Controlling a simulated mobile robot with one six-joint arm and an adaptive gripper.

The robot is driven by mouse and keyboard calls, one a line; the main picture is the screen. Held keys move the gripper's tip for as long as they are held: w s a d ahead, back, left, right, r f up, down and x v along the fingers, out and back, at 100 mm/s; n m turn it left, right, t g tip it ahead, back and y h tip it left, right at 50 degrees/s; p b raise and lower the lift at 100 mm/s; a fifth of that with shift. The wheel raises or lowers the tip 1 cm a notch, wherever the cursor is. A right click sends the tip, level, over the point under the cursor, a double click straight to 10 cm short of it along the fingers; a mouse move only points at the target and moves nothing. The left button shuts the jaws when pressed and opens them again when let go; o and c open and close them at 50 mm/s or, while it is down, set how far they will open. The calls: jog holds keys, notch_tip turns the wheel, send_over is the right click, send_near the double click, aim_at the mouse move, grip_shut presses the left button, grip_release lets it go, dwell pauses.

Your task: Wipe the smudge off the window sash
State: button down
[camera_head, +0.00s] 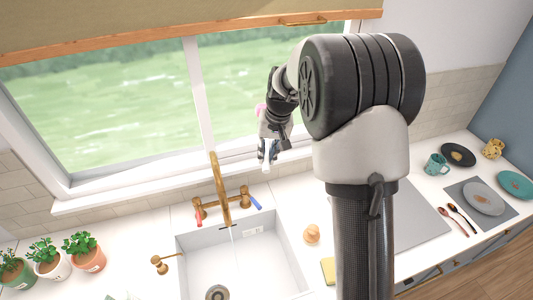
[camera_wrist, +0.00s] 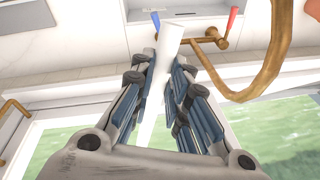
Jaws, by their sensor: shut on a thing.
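The white window sash (camera_head: 198,95) stands upright between the panes above the sink, in the head view. I cannot make out a smudge on it; part of the window is hidden behind my arm. My gripper (camera_head: 268,150) points down in front of the right pane, near the lower frame. It is shut on a white, slender object (camera_wrist: 171,40), which sticks out past the fingertips in the wrist view. Its white end also shows below the fingers in the head view (camera_head: 267,167). I cannot tell exactly what this object is, or whether it touches the frame.
A brass tap (camera_head: 221,190) with red and blue handles rises left of my gripper, water running into the white sink (camera_head: 190,255). Potted plants (camera_head: 83,250) stand at the left. A yellow sponge (camera_head: 328,271) and wooden-topped item (camera_head: 312,235) lie right of the sink.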

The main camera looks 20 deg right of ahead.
jog(key=d, duration=1.2)
jog(key=shift+d+p, duration=0.35)
jog(key=shift+p, duration=0.05)
dwell(0.6)
jog(key=s+b, duration=0.3)
jog(key=s, duration=0.3)
dwell(0.4)
jog(key=s+b, duration=0.1)
jog(key=s, duration=0.2)
dwell(0.4)
jog(key=shift+f, duration=0.1)
